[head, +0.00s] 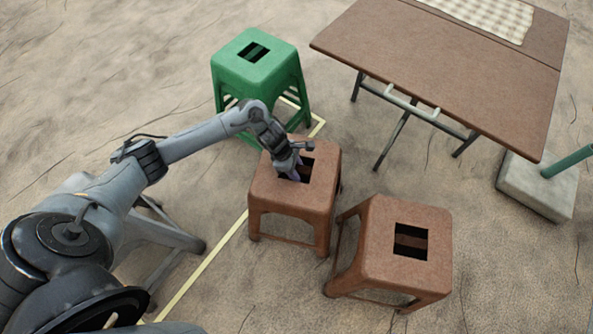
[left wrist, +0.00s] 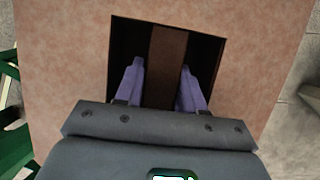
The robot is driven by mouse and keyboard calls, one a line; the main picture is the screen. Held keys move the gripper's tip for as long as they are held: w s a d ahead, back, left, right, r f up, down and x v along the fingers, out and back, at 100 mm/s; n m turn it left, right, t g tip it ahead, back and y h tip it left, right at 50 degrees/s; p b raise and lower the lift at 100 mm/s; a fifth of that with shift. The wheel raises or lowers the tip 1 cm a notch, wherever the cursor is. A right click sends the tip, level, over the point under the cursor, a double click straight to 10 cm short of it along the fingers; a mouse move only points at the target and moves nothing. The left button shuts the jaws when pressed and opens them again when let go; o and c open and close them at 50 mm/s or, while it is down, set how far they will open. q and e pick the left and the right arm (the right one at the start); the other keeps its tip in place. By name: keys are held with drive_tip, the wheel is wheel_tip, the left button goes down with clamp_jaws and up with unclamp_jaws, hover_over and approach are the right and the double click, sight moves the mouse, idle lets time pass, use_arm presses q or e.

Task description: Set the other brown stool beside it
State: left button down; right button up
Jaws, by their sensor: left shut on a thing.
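Two brown stools show in the head view. One stool (head: 318,198) is in the middle, under my left gripper (head: 299,173). The gripper reaches down into the seat's square hole. In the left wrist view its two purple fingers (left wrist: 161,66) are on either side of the bar across the hole, shut on the stool (left wrist: 60,55). The stool is about upright; I cannot tell whether its feet touch the ground. The other brown stool (head: 375,245) stands upright to the right and nearer, a small gap away. My right gripper is not in view.
A green stool (head: 284,66) stands behind the held stool. A brown folding table (head: 440,60) with a checked cloth (head: 490,12) is at the back right. A pale block (head: 530,185) with a green pole stands at right. A yellow line (head: 210,260) runs along the ground.

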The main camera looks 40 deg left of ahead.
use_arm(q)
drive_tip(key=shift+w+r, duration=0.15)
drive_tip(key=shift+w, duration=0.1)
drive_tip(key=shift+f, duration=0.2)
drive_tip(key=c, duration=0.7)
unclamp_jaws()
